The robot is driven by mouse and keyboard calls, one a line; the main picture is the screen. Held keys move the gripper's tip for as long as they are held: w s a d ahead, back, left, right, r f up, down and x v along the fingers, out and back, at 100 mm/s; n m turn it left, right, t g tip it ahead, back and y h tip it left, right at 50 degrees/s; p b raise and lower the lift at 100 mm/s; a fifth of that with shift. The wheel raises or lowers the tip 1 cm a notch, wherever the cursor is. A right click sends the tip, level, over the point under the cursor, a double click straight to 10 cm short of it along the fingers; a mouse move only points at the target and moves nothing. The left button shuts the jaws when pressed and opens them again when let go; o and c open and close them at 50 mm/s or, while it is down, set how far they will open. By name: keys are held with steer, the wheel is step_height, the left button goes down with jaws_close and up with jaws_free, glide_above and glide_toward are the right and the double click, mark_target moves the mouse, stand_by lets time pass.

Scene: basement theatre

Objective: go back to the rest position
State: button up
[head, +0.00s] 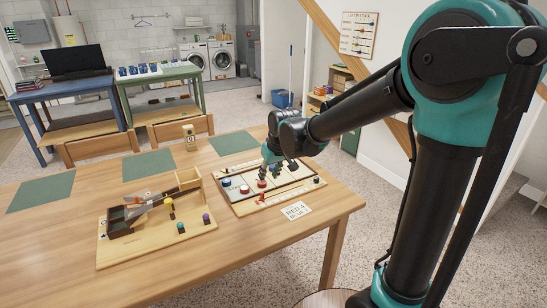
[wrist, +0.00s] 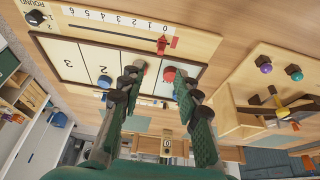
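My gripper (head: 270,168) points down over the wooden game board (head: 238,207) on the table. In the wrist view my gripper (wrist: 160,74) has its two dark green fingers spread apart, with nothing held between them. A red puck (wrist: 169,74) on the board shows in the gap between the fingers, apart from them. The head view shows red pucks (head: 244,189) and a blue puck (head: 226,182) on the board. Part of the board is hidden behind my gripper. My arm reaches in from the right.
A wooden tray (head: 150,250) with coloured knobs stands left of the board. A white card (head: 297,211) lies at the table's right front. Floor right of the table is open.

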steer(key=s+d+f+m+h, duration=0.1)
steer(key=s+d+f+m, duration=0.2)
steer(key=s+d, duration=0.6)
steer(key=s+d+f+m+h, duration=0.1)
steer(key=s+d+f+m, duration=0.2)
steer(key=d, duration=1.5)
steer(key=s+f, duration=0.3)
steer(key=s, duration=0.4)
steer(key=shift+s+d+m+t, duration=0.15)
steer(key=shift+d+m+t, duration=0.15)
